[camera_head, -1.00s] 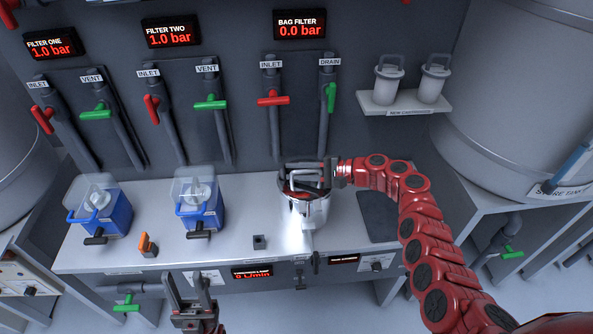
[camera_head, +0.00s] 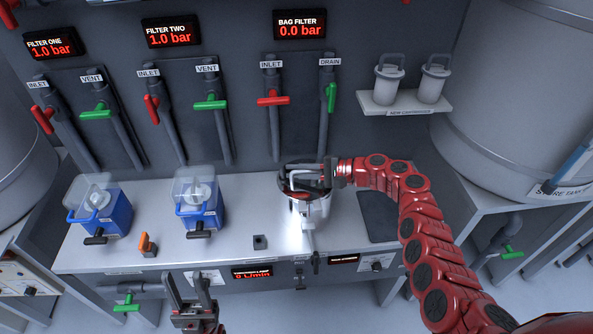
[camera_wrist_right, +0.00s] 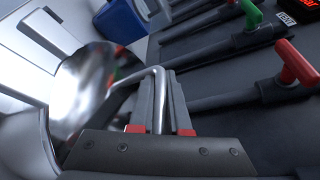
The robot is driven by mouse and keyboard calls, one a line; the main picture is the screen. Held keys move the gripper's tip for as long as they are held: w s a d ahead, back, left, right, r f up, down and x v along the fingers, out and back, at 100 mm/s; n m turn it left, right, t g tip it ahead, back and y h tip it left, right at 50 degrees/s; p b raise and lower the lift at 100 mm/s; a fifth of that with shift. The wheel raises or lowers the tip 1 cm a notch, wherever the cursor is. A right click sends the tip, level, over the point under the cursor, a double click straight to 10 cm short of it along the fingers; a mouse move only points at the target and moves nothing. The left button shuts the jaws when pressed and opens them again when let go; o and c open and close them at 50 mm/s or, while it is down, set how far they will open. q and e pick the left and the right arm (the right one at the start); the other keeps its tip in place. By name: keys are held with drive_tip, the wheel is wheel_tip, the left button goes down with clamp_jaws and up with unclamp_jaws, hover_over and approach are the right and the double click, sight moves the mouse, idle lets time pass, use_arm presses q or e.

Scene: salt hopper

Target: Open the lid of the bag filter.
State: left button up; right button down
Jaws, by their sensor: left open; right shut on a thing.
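The bag filter (camera_head: 314,210) is a shiny steel pot on the bench, right of the centre in the head view. My right gripper (camera_head: 302,183) is over its top, coming from the right. In the right wrist view my right gripper (camera_wrist_right: 160,105) is shut on a bent steel handle bar (camera_wrist_right: 155,78). A shiny round steel surface (camera_wrist_right: 92,85), apparently the lid, lies beside the bar. My gripper hides part of the top, so I cannot tell how far the lid is raised. My left gripper (camera_head: 193,289) is open and empty in front of the bench.
The bag filter display (camera_head: 300,24) reads 0.0 bar. Its red inlet handle (camera_head: 273,100) is crosswise and its green drain handle (camera_head: 331,97) runs along the pipe. Two blue filter housings (camera_head: 199,209) stand to the left. A shelf (camera_head: 405,105) with two canisters is above right.

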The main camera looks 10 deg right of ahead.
drive_tip(key=shift+w+d+r+p, duration=0.1)
drive_tip(key=shift+w+r+p, duration=0.05)
drive_tip(key=shift+r+p, duration=0.2)
idle(0.7)
drive_tip(key=shift+w+r+m+g, duration=0.1)
drive_tip(key=shift+r+m+g, duration=0.2)
drive_tip(key=shift+m, duration=0.2)
drive_tip(key=shift+w+r+h+p, duration=0.15)
drive_tip(key=shift+r+h+p, duration=0.15)
drive_tip(key=shift+p, duration=0.1)
drive_tip(key=shift+w+r+m, duration=0.15)
drive_tip(key=shift+m, duration=0.35)
drive_tip(key=shift+w+r+m+g+b, duration=0.1)
drive_tip(key=shift+w+m+g+b, duration=0.15)
drive_tip(key=shift+m+g+b, duration=0.05)
drive_tip(key=shift+w+r+b, duration=0.1)
drive_tip(key=shift+b, duration=0.25)
drive_tip(key=w+r+m+g+b, duration=0.1)
drive_tip(key=b, duration=0.5)
drive_tip(key=shift+w+m, duration=0.15)
drive_tip(key=shift+m, duration=0.25)
drive_tip(key=shift+w+r+m+g+h+b, duration=0.25)
drive_tip(key=shift+r+b, duration=0.2)
drive_tip(key=shift+b, duration=0.8)
